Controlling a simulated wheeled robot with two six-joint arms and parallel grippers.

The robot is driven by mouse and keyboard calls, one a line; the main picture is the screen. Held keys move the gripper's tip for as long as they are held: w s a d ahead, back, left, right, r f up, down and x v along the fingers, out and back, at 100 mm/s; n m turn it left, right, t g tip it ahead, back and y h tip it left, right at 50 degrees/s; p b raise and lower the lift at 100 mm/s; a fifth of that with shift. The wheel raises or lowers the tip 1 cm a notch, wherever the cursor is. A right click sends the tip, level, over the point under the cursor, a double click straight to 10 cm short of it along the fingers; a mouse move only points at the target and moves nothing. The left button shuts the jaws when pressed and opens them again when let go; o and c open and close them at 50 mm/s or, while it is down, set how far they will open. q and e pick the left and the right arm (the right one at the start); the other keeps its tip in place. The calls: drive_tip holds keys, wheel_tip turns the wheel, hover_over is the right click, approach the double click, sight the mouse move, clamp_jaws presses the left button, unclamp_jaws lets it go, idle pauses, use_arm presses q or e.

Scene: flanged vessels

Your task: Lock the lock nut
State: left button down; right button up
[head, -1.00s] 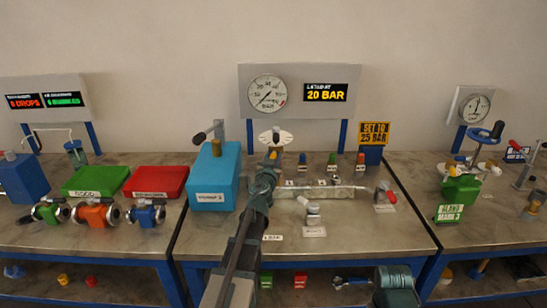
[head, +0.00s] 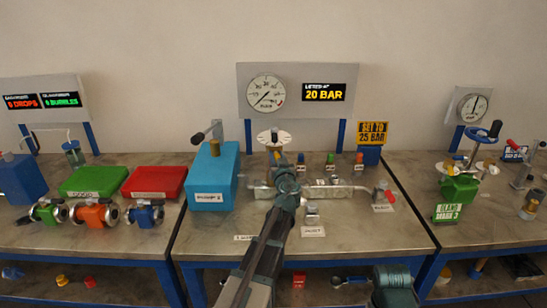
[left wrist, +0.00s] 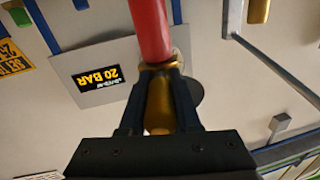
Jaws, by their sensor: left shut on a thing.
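My left gripper (head: 279,168) is at the valve assembly in the middle of the centre bench, below the white round dial (head: 273,138). In the left wrist view its two fingers (left wrist: 160,100) are closed on a brass piece (left wrist: 158,108). A brass collar (left wrist: 158,68) lies just beyond the fingertips, where a red rod (left wrist: 150,28) meets it. I cannot tell which brass part is the lock nut. In the head view my gripper and arm hide much of the valve.
A pressure gauge (head: 266,91) and a "20 BAR" display (head: 324,92) stand behind. A yellow sign (head: 372,133) reads 25 bar. A blue box (head: 213,177) is close on the left. A pipe with a red-handled valve (head: 384,192) runs right.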

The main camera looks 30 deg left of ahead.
use_arm(q)
drive_tip(key=w+n+g+y, duration=0.1)
drive_tip(key=n+g+y, duration=0.1)
drive_tip(key=g, duration=0.1)
drive_tip(key=w+d+n+g+y, duration=0.1)
drive_tip(key=n+g+y, duration=0.1)
drive_tip(key=n+g, duration=0.1)
drive_tip(key=w+d+n+g+y, duration=0.1)
drive_tip(key=n+g+y, duration=0.2)
drive_tip(key=g, duration=0.1)
drive_tip(key=shift+w, duration=0.1)
drive_tip(key=shift+n+g, duration=0.3)
drive_tip(key=shift+g, duration=0.2)
drive_tip(key=c, duration=0.6)
unclamp_jaws()
drive_tip(key=v, duration=1.3)
drive_tip(key=shift+d, duration=0.4)
